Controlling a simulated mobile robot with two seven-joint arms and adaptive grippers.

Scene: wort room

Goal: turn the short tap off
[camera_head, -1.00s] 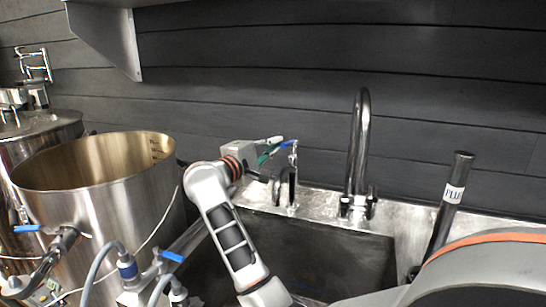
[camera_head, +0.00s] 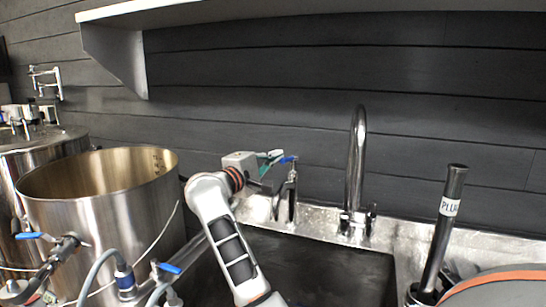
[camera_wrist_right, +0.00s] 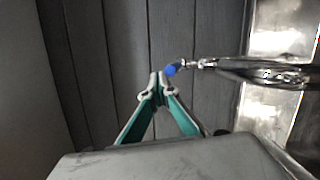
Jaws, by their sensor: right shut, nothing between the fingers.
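The short tap (camera_head: 290,195) stands at the back left of the sink, with a blue lever handle (camera_head: 288,160) on top. In the right wrist view the tap (camera_wrist_right: 265,72) lies sideways at the right, and its blue handle tip (camera_wrist_right: 171,70) is just beyond my fingertips. My right gripper (camera_head: 274,157) is at the handle's left side in the head view. In the wrist view its green fingers (camera_wrist_right: 158,85) meet at the tips with nothing between them. I cannot tell whether the fingertips touch the handle. My left gripper is not in view.
A tall curved faucet (camera_head: 357,170) stands right of the short tap. A black sink basin (camera_head: 320,270) lies in front. A dark labelled pipe (camera_head: 446,215) stands upright at the right. A large steel kettle (camera_head: 110,215) is at the left, and a shelf (camera_head: 120,55) hangs above.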

